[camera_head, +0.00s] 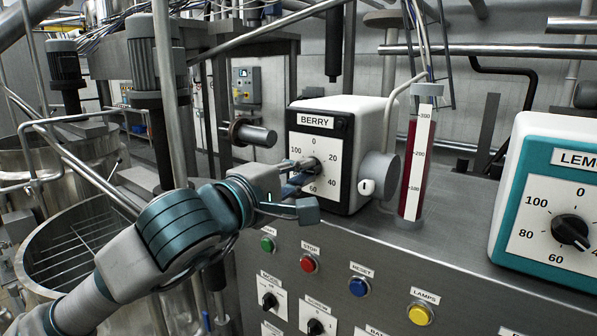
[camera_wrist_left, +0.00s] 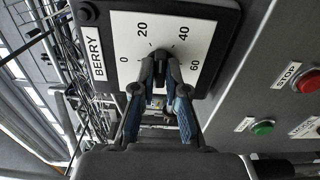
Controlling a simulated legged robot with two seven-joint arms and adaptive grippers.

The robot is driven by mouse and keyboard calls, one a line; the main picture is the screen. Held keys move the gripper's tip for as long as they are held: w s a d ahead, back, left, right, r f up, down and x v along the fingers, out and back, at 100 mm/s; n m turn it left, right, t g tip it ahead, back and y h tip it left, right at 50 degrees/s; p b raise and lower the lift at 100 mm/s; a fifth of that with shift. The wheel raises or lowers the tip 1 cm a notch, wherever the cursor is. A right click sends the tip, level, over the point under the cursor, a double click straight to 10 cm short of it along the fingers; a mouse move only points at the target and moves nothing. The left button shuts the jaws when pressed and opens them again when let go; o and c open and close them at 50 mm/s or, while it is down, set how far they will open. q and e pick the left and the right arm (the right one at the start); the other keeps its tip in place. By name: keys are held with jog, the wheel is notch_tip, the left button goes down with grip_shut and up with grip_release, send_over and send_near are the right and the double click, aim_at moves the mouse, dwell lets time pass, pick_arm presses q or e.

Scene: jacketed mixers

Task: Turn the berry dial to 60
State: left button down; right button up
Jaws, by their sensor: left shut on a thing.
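The berry dial (camera_head: 318,150) is a white plate on a black-framed box labelled BERRY, with 0 at the top and numbers to 100. My left gripper (camera_head: 303,170) reaches it from the left, its fingers shut on the dial's black knob. In the left wrist view the two fingertips (camera_wrist_left: 163,68) close on both sides of the knob (camera_wrist_left: 160,54). The plate there appears turned, with 0 at left, 20 and 40 above, and 60 at right. The fingers partly cover the knob, and I cannot tell which number it points to. My right gripper is not in view.
A teal-framed lemon dial (camera_head: 570,230) stands at the right. A red-filled gauge tube (camera_head: 416,160) and a grey cylinder (camera_head: 378,176) are right of the berry dial. Red (camera_head: 309,263), blue (camera_head: 358,287) and yellow (camera_head: 420,314) buttons are below. Open metal vessels (camera_head: 80,250) stand at left.

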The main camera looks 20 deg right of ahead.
pick_arm(q)
jog(key=shift+w+f+m+p, duration=0.15)
jog(key=shift+m+p, duration=0.6)
jog(key=shift+m, duration=2.3)
jog(key=shift+f+m+p, duration=0.1)
jog(key=shift+m+p, duration=0.7)
jog(key=shift+m, duration=2.2)
jog(key=shift+w+f+m+p, duration=0.15)
jog(key=shift+m+p, duration=0.6)
jog(key=shift+m, duration=2.3)
jog(key=shift+f, duration=0.1)
jog(key=c, duration=1.2)
grip_release()
jog(key=shift+w+d, duration=0.15)
jog(key=shift+w, duration=0.05)
